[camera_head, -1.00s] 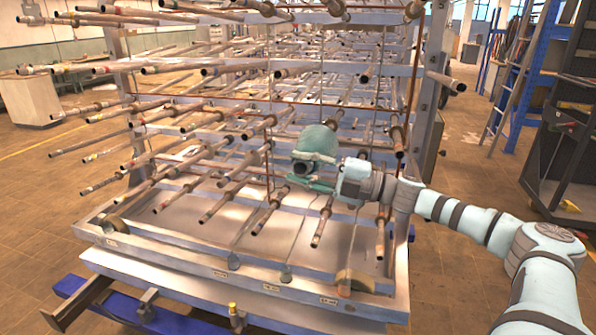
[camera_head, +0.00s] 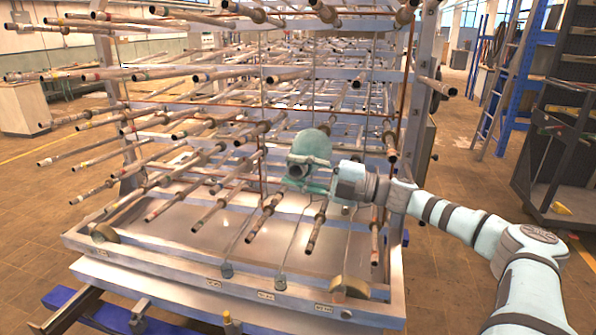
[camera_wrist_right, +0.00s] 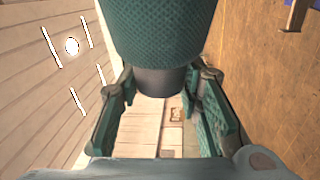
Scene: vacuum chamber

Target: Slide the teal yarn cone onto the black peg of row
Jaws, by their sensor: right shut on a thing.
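The teal yarn cone (camera_head: 315,143) is in front of the rack's pegs in the head view, held in my right gripper (camera_head: 302,172). In the right wrist view the textured teal yarn (camera_wrist_right: 162,30) fills the top middle, and a dark narrow end (camera_wrist_right: 160,81) points down between the fingers. My right gripper (camera_wrist_right: 160,95) is shut on that end, one green-padded finger at each side. In the head view a dark round opening in the cone faces me. Many brownish pegs stick out towards me in rows; I cannot tell which is the black peg. My left gripper is not in view.
The metal rack's lower tray (camera_head: 190,240) lies below the held cone. Peg tips crowd the space left of and below my right gripper. An upright post (camera_head: 411,100) stands to its right. A blue shelf frame (camera_head: 497,70) and a dark cabinet (camera_head: 560,150) stand farther right, beyond open floor.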

